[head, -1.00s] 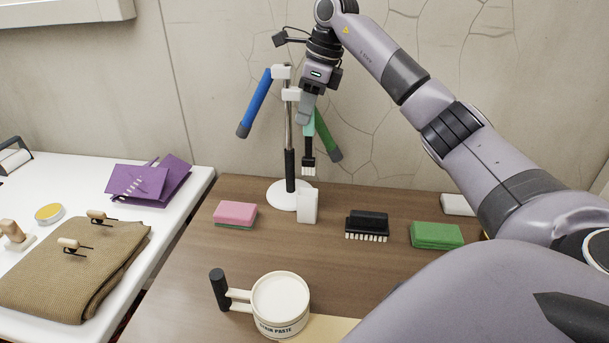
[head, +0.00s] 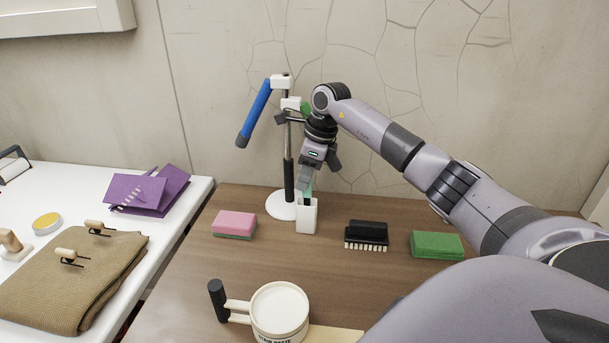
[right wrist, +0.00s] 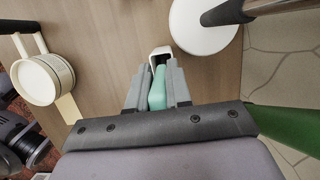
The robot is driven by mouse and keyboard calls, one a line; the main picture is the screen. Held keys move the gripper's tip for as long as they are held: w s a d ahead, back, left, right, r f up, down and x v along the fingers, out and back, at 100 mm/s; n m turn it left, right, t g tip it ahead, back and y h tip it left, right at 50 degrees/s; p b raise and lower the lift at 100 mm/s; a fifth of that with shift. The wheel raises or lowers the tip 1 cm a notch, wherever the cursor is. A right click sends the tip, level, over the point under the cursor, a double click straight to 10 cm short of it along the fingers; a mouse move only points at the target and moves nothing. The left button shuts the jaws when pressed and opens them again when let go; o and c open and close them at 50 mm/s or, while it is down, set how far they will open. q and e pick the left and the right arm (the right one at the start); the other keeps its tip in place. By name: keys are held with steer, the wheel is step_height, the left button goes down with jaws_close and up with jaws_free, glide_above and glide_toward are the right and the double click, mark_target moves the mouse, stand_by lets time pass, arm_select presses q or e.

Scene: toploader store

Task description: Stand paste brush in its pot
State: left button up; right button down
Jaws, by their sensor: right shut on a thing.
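The paste brush has a teal handle, which shows in the right wrist view (right wrist: 157,88) between my gripper's fingers. My right gripper (head: 304,184) is shut on the handle, directly above the pot. The pot is a small white upright box (head: 307,217) on the brown table, beside the stand's base; its open top also shows in the right wrist view (right wrist: 160,52). The brush's lower end is at the pot's opening and appears to be inside it; the bristles are hidden. My left gripper is not in view.
A stand with a white round base (head: 281,207) and blue handle (head: 256,110) is close behind the pot. A pink sponge (head: 234,223), black brush (head: 367,233), green sponge (head: 437,244) and stain-paste mug (head: 280,310) are on the table. Free table lies before the pot.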

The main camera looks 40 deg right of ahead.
steer(key=shift+f, duration=0.15)
steer(key=c, duration=1.1)
jaws_free()
steer(key=shift+o, duration=0.2)
steer(key=shift+r, duration=0.2)
steer(key=v, duration=1.2)
